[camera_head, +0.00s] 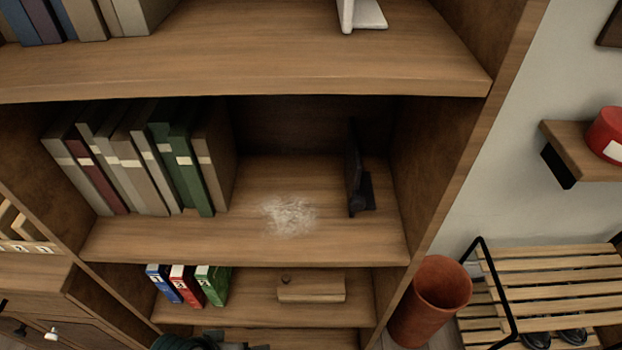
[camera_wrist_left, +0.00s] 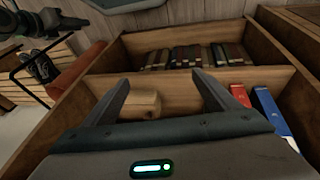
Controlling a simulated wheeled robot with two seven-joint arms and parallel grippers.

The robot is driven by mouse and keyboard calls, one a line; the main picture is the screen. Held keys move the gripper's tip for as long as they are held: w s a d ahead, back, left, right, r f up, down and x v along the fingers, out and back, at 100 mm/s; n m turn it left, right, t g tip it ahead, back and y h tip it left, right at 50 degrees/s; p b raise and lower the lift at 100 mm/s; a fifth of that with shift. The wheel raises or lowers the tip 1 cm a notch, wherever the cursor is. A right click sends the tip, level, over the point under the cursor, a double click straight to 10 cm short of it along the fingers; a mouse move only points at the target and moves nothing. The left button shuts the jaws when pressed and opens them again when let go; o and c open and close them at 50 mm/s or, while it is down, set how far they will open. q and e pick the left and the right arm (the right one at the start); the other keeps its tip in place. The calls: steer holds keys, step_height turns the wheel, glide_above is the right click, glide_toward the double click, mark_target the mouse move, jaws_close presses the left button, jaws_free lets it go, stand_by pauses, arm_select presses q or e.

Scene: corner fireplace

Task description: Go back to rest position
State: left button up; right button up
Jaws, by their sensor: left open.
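In the left wrist view my left gripper (camera_wrist_left: 160,77) is open, its two dark fingers apart with nothing between them. A light wooden block (camera_wrist_left: 142,103) shows behind the fingers, on a lower shelf. The block (camera_head: 311,288) also shows in the head view, right of three small binders. In the head view only a dark piece of my arm shows at the bottom edge, and no fingertips can be made out. My right gripper cannot be made out in either view.
The wooden bookcase (camera_head: 250,82) holds leaning books (camera_head: 128,160), a dark upright item (camera_head: 357,175) and a whitish patch (camera_head: 290,215). Blue, red and green binders (camera_head: 187,286) stand below. A terracotta pot (camera_head: 432,300) and slatted rack (camera_head: 550,276) are on the right.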

arm_select(q)
steer(key=s+a+r+m+y, duration=0.2)
steer(key=s+a+r, duration=0.1)
steer(key=s+a, duration=0.25)
step_height(320, 180, down, 33)
steer(key=w+d+t+p, duration=0.1)
steer(key=w+d, duration=0.1)
steer(key=shift+w+d+t+h, duration=0.3)
steer(key=shift+w+t, duration=0.05)
steer(key=shift+t, duration=0.05)
arm_select(e)
steer(key=shift+w+a+r+t, duration=0.2)
steer(key=shift+a, duration=0.25)
steer(key=shift+w+a+r+t, duration=0.15)
steer(key=shift+w+a+t, duration=0.05)
steer(key=shift+a, duration=0.25)
arm_select(q)
steer(key=shift+f, duration=0.1)
